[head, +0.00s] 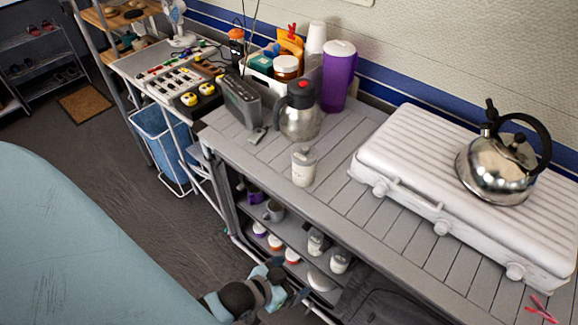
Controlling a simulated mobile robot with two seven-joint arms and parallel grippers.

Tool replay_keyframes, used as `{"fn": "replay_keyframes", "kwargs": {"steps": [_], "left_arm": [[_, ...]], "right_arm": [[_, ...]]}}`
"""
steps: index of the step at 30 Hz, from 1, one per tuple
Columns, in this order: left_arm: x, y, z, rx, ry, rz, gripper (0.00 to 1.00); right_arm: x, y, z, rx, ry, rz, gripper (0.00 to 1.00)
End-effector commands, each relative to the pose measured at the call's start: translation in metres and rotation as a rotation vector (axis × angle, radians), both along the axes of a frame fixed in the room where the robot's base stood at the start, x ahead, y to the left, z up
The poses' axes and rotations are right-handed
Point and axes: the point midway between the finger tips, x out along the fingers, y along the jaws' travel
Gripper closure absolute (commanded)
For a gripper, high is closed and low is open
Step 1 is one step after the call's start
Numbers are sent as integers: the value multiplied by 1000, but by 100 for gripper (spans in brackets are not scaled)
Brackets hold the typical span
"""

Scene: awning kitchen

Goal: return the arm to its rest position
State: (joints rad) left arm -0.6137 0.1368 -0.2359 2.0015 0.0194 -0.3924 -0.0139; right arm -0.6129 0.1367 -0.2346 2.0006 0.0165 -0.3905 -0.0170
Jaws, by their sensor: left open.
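My left gripper (290,279) and the end of its arm show at the bottom of the head view, left of centre. The arm is pale blue and black. The gripper is open, with nothing visible between its fingers. It is in front of the open lower shelves of the grey counter (335,190), below the countertop in the picture. Its gap from the shelf cannot be told exactly. My right gripper is not in view.
Small jars and cups stand on the shelf (232,198) near my left gripper. On top are a lidded white jar (303,167), a steel jug (300,115), a purple tumbler (338,80) and a white stove (420,170) with a kettle (493,170). Dark floor (120,165) is clear at left.

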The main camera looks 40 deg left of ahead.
Motion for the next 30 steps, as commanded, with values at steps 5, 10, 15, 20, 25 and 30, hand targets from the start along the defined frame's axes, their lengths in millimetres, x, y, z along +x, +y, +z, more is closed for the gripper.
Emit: {"fn": "replay_keyframes", "kwargs": {"steps": [5, 10, 15, 20, 25, 30], "left_arm": [[0, 1, 5, 3, -2, -1, 5], [0, 2, 37, 7, -4, 0, 5], [0, 4, 81, 13, -8, 2, 5], [0, 5, 101, 17, -14, 3, 5], [0, 6, 95, 18, -14, 4, 5], [-1, 6, 92, 20, -9, 4, 5]], "right_arm": [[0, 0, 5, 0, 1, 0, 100], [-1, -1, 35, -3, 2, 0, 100], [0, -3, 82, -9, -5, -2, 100], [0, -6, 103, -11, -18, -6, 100], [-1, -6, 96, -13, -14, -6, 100], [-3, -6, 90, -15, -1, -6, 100]]}}
